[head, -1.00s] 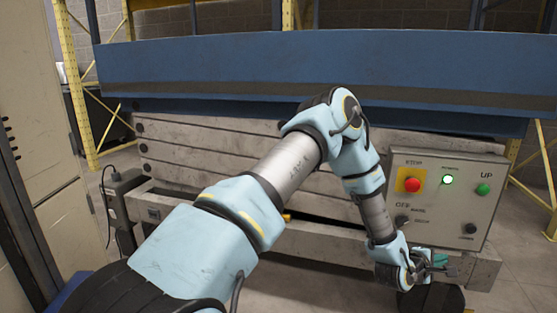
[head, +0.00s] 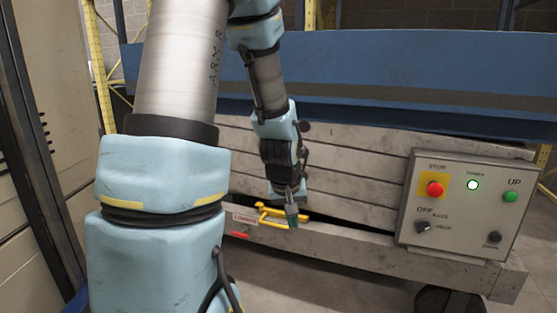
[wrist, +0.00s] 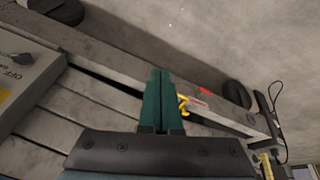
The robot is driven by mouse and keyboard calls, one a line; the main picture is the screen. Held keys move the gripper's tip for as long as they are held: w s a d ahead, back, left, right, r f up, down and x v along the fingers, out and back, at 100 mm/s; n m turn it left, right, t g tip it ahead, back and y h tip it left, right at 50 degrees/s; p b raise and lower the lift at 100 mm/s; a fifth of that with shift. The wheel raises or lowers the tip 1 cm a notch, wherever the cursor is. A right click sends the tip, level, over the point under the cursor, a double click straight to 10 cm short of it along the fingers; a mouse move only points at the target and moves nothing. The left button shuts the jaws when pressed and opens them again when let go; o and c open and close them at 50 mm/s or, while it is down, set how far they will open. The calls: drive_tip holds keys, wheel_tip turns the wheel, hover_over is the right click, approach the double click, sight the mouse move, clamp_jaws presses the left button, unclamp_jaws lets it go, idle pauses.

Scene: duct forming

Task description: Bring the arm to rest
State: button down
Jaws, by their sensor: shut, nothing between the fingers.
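My gripper (head: 291,216) hangs below my raised arm in the head view, pointing down in front of the grey machine's lower beam. Its green fingers are together and hold nothing; they also show in the wrist view (wrist: 159,92). A yellow handle (head: 268,213) on the machine sits right behind the fingertips in the head view. It also shows just right of the fingers in the wrist view (wrist: 183,104). I cannot tell whether the fingers touch it.
A control box (head: 465,208) with red, green and black controls and a lit white lamp is at right. A blue beam (head: 400,85) spans the machine's top. A beige cabinet (head: 75,120) stands close at left. Open floor (wrist: 215,35) shows in the wrist view.

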drive_tip(key=s+a+r+m+g+y, duration=0.15)
drive_tip(key=s+a+r, duration=0.25)
drive_tip(key=s+a, duration=0.55)
drive_tip(key=w+p+v, duration=0.3)
drive_tip(key=p+v, duration=1.3)
drive_tip(key=p, duration=0.1)
drive_tip(key=shift+w+a+r+g, duration=0.25)
drive_tip(key=shift+r+g, duration=0.1)
drive_tip(key=shift+r, duration=0.05)
